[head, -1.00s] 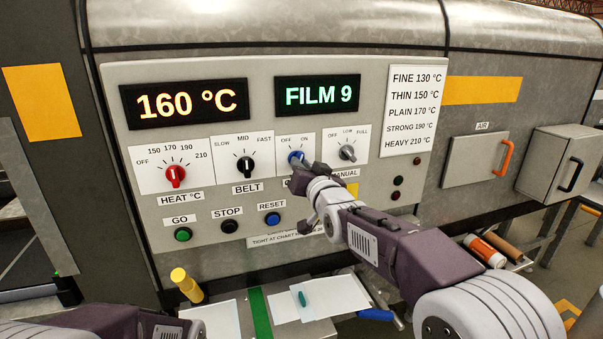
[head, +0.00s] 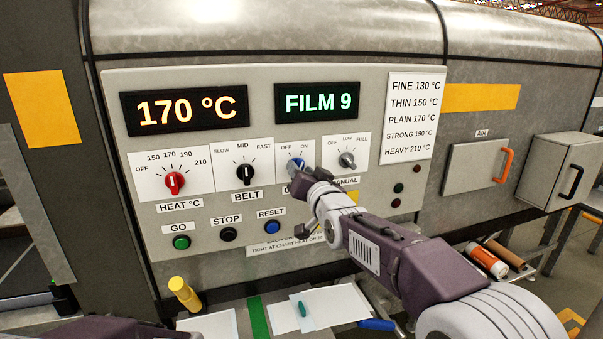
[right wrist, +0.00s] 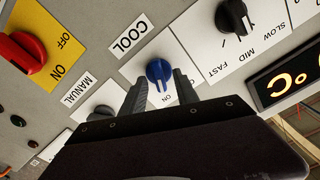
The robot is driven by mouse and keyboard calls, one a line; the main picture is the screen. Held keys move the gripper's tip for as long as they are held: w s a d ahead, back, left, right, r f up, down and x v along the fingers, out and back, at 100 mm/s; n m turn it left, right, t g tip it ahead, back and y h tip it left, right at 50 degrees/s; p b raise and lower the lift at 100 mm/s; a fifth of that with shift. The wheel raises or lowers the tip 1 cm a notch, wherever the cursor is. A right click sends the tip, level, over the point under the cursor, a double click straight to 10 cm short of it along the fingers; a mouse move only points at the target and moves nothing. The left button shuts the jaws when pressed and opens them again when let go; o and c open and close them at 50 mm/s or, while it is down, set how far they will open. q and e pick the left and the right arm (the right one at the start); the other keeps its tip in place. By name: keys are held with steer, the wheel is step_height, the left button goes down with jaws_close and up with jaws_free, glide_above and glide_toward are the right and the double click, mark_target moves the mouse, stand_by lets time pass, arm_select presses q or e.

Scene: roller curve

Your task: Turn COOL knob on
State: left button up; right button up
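The blue COOL knob (head: 296,163) is on the grey control panel, between BELT and MANUAL, on a white plate marked OFF and ON. My right gripper (head: 303,174) is at this knob and covers its lower part and its name label in the head view. In the right wrist view the knob (right wrist: 159,71) lies between the tips of my open fingers (right wrist: 160,82), with narrow gaps showing at both sides. ON is readable there; OFF is hidden. I cannot tell the pointer's exact setting. My left gripper is out of view.
A red switch (right wrist: 22,52) on a yellow plate is in the wrist view. GO, STOP and RESET buttons are lower left. A cluttered shelf (head: 345,332) is below.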

steer(key=shift+f, duration=0.1)
steer(key=b+v, duration=0.3)
steer(key=v, duration=0.6)
